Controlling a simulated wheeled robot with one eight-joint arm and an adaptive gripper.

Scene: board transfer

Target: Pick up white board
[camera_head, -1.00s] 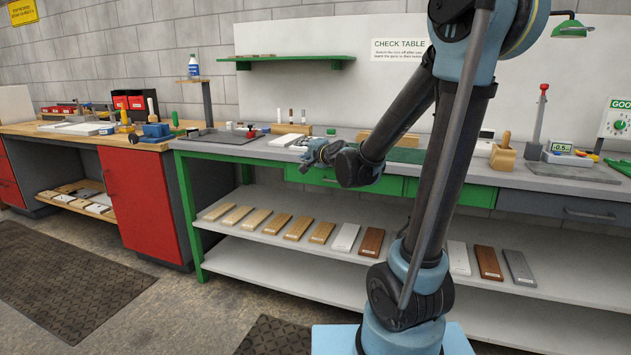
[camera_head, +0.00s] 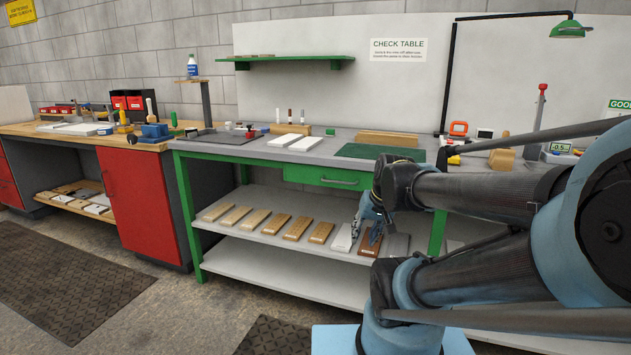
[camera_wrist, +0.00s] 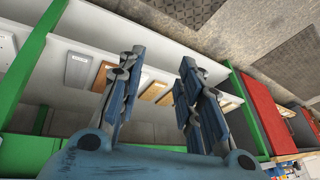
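A white board (camera_head: 344,237) lies on the upper shelf under the check table, between a wooden board (camera_head: 321,232) and a brown board (camera_head: 371,242). My gripper (camera_head: 368,225) is by the shelf's front, close to the white and brown boards, and hides part of them. In the wrist view my gripper (camera_wrist: 160,62) has its two fingers spread wide with nothing between them. There the brown board (camera_wrist: 103,75) is left of the fingers, and the white board is partly hidden behind the left finger.
Several wooden boards (camera_head: 270,224) lie in a row along the shelf, left of the white board. A grey board (camera_head: 397,245) lies right of the brown one. The table's green frame (camera_head: 437,225) and drawer (camera_head: 325,176) bound the shelf opening. The lower shelf (camera_head: 290,270) is clear.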

